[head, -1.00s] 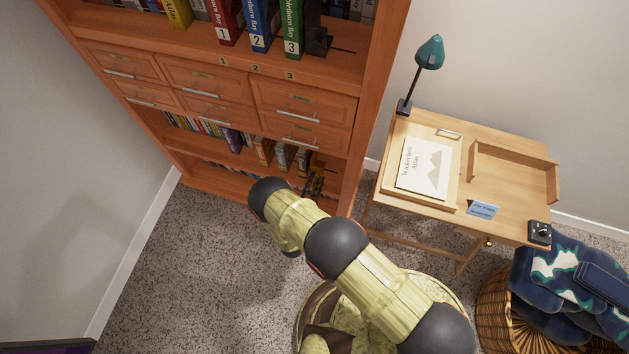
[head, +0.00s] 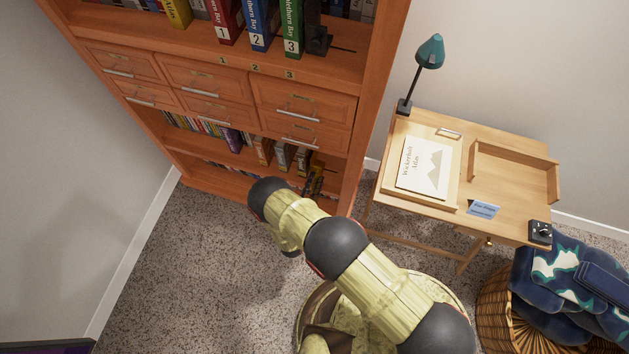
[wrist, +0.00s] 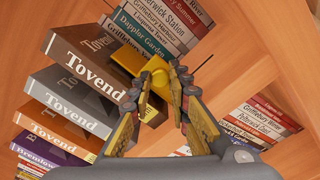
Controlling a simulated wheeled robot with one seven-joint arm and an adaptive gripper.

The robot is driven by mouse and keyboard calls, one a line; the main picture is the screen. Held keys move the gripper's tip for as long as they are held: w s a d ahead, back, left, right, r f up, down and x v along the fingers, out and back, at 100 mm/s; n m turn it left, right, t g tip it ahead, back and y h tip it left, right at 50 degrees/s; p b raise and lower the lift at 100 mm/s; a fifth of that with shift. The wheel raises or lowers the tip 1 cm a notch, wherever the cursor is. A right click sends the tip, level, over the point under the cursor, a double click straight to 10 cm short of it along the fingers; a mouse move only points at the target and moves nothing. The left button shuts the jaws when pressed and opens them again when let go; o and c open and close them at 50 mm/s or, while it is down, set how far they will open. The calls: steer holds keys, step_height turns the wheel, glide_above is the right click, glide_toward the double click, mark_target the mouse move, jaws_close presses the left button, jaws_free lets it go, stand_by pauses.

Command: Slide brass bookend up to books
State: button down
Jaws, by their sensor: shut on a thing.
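The brass bookend (wrist: 128,57) is a yellow metal piece on the lower shelf of the wooden bookcase, just right of the row of Tovend books (wrist: 85,62). My gripper (wrist: 159,80) is shut on the bookend's upright part, with one finger on each side. The bookend is close beside the brown end book; I cannot tell whether they touch. In the head view my gripper (head: 313,184) reaches into the low shelf, and the bookend (head: 317,169) shows only as a small yellow patch. The fingers hide part of the bookend.
The bookcase's right side panel (head: 347,184) stands close to my gripper. More books (wrist: 262,122) lie beyond the fingers in the wrist view. A wooden desk (head: 515,207) with a teal lamp (head: 430,52) stands to the right. A wicker basket (head: 494,309) is at lower right.

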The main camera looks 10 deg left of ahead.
steer(key=shift+a, duration=0.15)
steer(key=c, duration=1.7)
jaws_free()
steer(key=shift+o, duration=0.2)
steer(key=shift+s, duration=0.1)
steer(key=s+a, duration=0.1)
steer(key=s, duration=1)
steer(key=shift+s, duration=0.4)
